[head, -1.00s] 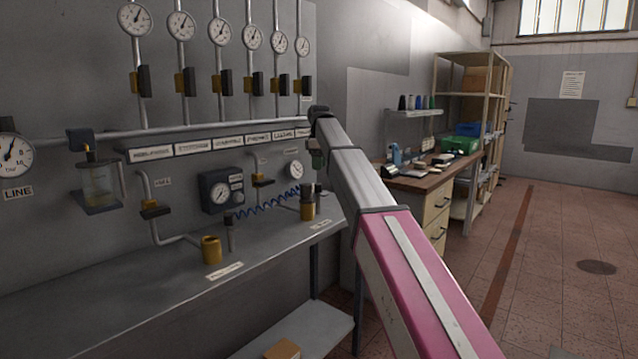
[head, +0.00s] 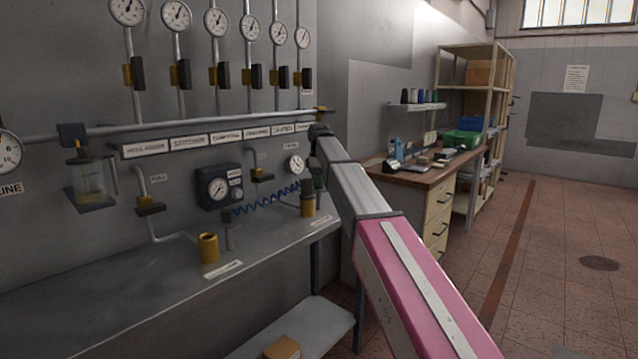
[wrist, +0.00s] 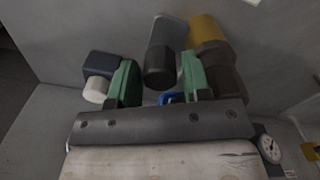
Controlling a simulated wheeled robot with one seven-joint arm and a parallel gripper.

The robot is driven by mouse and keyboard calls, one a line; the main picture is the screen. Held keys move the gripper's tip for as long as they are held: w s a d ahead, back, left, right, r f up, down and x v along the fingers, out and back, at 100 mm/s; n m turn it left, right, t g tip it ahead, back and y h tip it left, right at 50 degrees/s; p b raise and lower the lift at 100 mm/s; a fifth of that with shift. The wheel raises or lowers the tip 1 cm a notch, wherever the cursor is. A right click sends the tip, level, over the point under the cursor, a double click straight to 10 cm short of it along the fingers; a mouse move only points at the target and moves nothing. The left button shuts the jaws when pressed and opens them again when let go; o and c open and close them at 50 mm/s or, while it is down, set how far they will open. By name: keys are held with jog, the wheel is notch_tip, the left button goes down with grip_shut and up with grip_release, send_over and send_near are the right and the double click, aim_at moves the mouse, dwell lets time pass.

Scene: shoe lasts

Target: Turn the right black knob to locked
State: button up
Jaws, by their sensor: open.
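In the wrist view my gripper (wrist: 159,66) is open, its two green fingers spread apart. A dark round knob on a grey block (wrist: 160,68) appears between the fingers; I cannot tell whether they touch it. To the right, a dark brown cylinder (wrist: 225,82) sits on a brass-coloured body (wrist: 207,33), close to the right finger. In the head view my gripper (head: 318,172) is mostly hidden behind my arm, near a dark-topped brass fitting (head: 307,204) at the bench's right end. No lock marking is readable.
A dark blue block with a pale round end (wrist: 97,88) lies close by the left finger. A wooden desk (head: 425,177) stands to the right.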

jog(key=shift+f, duration=0.3)
jog(key=c, duration=0.6)
jog(key=shift+c, duration=0.2)
